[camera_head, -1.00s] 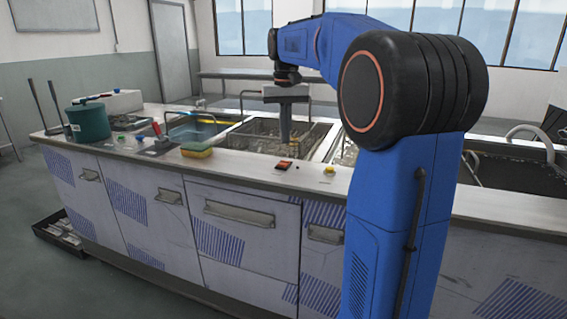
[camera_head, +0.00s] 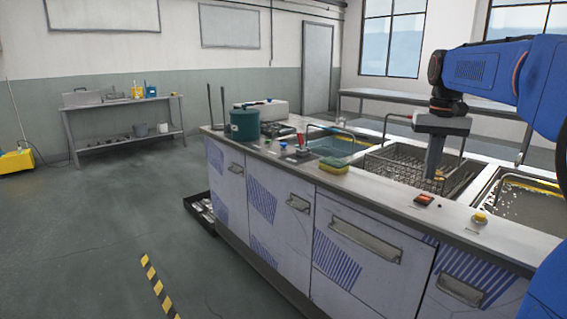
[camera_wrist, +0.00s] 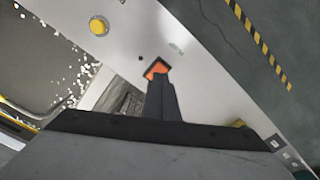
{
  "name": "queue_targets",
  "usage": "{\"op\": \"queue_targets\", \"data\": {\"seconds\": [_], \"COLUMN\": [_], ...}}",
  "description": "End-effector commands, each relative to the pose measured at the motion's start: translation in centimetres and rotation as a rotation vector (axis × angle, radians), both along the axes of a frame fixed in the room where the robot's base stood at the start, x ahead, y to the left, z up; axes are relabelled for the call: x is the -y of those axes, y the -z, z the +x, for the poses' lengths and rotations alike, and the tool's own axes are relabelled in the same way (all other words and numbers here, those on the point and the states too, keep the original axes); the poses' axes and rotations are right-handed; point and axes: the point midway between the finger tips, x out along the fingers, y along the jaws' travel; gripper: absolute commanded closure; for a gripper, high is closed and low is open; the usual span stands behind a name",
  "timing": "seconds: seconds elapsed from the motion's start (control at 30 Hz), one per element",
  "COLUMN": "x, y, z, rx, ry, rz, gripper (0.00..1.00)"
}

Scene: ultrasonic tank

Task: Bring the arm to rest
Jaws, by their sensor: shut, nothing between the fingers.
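My gripper (camera_head: 432,172) points down over the middle basin, its fingers shut and empty, by the wire basket (camera_head: 385,176). The head view does not settle whether the fingertips are above or inside the basket's rim. In the wrist view my gripper (camera_wrist: 158,82) also shows shut, its tips overlapping the orange-red switch (camera_wrist: 155,68) on the counter. My blue arm reaches in from the right edge.
The red switch (camera_head: 424,199) and a yellow button (camera_head: 479,217) sit on the counter's front edge. A sponge (camera_head: 333,166), a green pot (camera_head: 244,124) and a faucet (camera_head: 386,122) stand leftward. A dark tray (camera_head: 199,208) lies on the floor. Open floor is at left.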

Motion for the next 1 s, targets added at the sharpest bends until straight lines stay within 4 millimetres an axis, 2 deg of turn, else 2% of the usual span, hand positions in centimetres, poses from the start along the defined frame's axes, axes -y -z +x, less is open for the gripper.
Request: {"op": "queue_targets", "data": {"seconds": [0.03, 0.2, 0.47, 0.7, 1.0], "x": [-1.0, -4.0, -7.9, -10.7, -13.0], "y": [0.2, 1.9, 5.6, 10.2, 17.2], "z": [-1.3, -5.6, -12.2, -18.3, -25.1], "rx": [0.016, 0.072, 0.157, 0.236, 0.331], "ry": [-0.015, -0.068, -0.150, -0.224, -0.311], "rz": [-0.004, -0.019, -0.038, -0.052, -0.065], "gripper": [1.00, 1.00, 1.00, 1.00, 1.00]}}
